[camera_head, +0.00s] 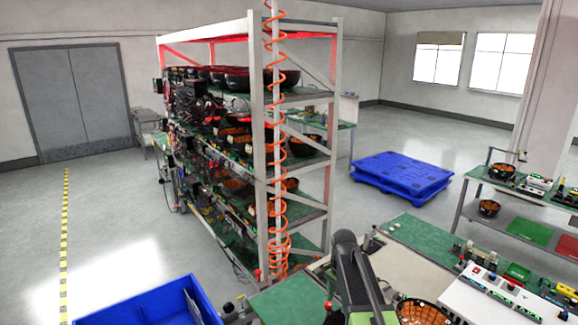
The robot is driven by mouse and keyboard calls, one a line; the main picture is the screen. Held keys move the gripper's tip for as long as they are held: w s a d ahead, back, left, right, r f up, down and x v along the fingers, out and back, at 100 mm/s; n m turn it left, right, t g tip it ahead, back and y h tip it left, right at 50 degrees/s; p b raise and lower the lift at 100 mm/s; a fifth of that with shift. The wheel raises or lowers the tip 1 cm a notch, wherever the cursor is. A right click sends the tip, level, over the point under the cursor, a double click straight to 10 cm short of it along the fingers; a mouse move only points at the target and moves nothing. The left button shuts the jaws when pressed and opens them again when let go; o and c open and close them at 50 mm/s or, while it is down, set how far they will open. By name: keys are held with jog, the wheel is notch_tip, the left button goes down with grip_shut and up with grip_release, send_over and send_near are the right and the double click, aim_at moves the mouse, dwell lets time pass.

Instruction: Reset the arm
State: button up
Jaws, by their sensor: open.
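My dark arm (355,275) rises from the bottom edge, right of the middle, in the head view. It looks folded, with its rounded top in front of the workbench. I cannot make out the gripper's fingers; they are not in view. I see nothing held by the part of the arm that shows. A black-and-orange bowl (422,313) sits at the bottom edge, right of the arm, partly cut off by the frame.
A tall metal rack (257,130) with several shelves of dark bowls and wiring stands left of centre, an orange coiled hose (278,160) at its near post. A blue bin (150,305) is at lower left. Blue pallets (402,175) lie behind. Workbenches fill the right; floor at left is clear.

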jog(key=s+f+n+b, duration=0.1)
jog(key=s+f+b, duration=0.2)
jog(key=f+b, duration=0.45)
jog(key=s+f+b, duration=0.3)
jog(key=f+b, duration=0.4)
jog(key=f, duration=0.1)
jog(key=s+f+n+b, duration=0.3)
jog(key=s+n+b, duration=0.1)
jog(key=s+n, duration=0.4)
jog(key=shift+s+f+n, duration=0.15)
jog(key=shift+s+n, duration=0.15)
jog(key=shift+n, duration=0.5)
